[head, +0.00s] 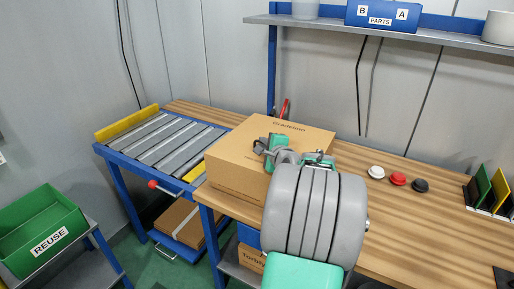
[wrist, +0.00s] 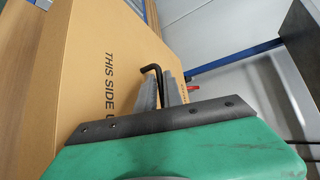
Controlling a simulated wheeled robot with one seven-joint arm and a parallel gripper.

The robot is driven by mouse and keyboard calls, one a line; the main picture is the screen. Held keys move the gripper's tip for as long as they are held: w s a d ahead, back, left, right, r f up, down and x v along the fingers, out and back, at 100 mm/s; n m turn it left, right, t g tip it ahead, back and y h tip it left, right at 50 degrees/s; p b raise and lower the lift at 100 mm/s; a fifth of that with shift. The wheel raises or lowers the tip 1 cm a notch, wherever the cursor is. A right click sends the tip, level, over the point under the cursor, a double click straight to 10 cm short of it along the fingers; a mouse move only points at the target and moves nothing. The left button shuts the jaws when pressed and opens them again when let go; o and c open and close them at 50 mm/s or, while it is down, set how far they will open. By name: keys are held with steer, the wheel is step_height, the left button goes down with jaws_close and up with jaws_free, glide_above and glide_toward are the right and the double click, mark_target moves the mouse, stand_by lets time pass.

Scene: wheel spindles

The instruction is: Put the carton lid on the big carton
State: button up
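A big brown carton (head: 235,170) stands at the left part of the wooden bench, partly over the roller table's end. Its top looks flat and closed, with print near the far edge; I cannot tell whether this top is a separate lid. My gripper (head: 267,147) is over the carton's top, in front of it in the head view. In the wrist view, my two grey fingers (wrist: 160,91) are close together near a cardboard face (wrist: 85,70) printed "THIS SIDE". A thin black bent shape (wrist: 152,68) shows by the fingertips; contact is unclear.
A roller table (head: 160,140) with a yellow end stop is at left, with a flat carton (head: 180,218) below. A green REUSE bin (head: 38,232) is at lower left. White, red and black knobs (head: 398,179) lie on the bench at right. A shelf (head: 400,32) hangs above.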

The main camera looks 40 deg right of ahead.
steer(key=o, duration=0.4)
steer(key=shift+s+r, duration=0.1)
steer(key=shift+s, duration=0.05)
